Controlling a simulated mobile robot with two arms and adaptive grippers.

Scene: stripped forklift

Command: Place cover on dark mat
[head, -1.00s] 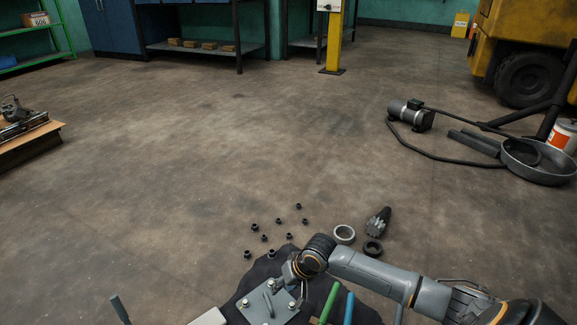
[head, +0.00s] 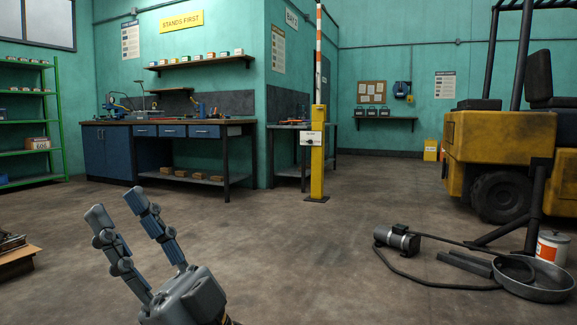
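My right gripper (head: 116,208) is raised at the lower left of the head view, with its fingers pointing up and to the left. The two fingers stand apart, with nothing between them. The cover and the dark mat are both out of view now. My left gripper is not in view.
A yellow forklift (head: 500,150) stands at the right. A motor (head: 398,239) with a cable, a metal pan (head: 533,283) and a white bucket (head: 552,248) are on the floor before it. A workbench (head: 165,131) lines the back wall. The middle floor is clear.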

